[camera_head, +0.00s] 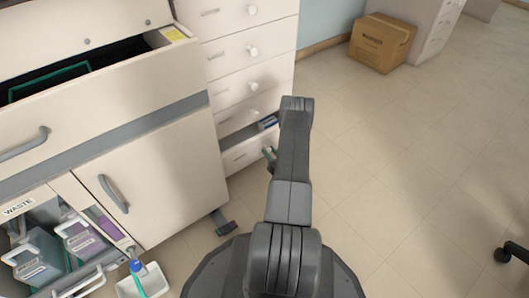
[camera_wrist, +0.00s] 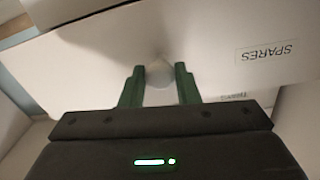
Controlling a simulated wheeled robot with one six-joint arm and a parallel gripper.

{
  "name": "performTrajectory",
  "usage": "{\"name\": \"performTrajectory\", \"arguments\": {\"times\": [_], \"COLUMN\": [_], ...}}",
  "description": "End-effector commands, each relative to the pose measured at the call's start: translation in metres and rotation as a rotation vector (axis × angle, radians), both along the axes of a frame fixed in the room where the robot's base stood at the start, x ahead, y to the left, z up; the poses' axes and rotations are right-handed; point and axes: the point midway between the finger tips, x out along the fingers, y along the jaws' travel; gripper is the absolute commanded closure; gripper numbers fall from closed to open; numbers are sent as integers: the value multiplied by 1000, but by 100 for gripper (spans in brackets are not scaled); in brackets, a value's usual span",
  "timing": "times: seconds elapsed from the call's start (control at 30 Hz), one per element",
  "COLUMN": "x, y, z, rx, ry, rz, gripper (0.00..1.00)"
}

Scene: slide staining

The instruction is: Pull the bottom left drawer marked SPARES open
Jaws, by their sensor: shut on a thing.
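The white drawer marked SPARES (camera_wrist: 215,50) fills much of the wrist view, its label upside down. My gripper (camera_wrist: 159,80) has its green fingers on both sides of the round white knob (camera_wrist: 159,71) and is shut on it. In the head view, my gripper (camera_head: 269,154) is at the front of the bottom drawer (camera_head: 242,155) of the white drawer column, partly hidden by my arm. The bottom drawer stands partly out, with a dark gap above its front and a blue item (camera_head: 267,123) showing there.
Several shut drawers (camera_head: 245,50) with white knobs stand above. A cardboard box (camera_head: 382,42) stands at the back.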

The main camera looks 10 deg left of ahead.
Motion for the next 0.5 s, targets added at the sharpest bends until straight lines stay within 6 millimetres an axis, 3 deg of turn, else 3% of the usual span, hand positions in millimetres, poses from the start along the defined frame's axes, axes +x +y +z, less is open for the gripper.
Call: {"name": "performTrajectory", "arguments": {"times": [0.5], "x": [-92], "y": [-101], "z": [1], "rx": [2], "ry": [1], "rz": [-10], "gripper": [100]}}
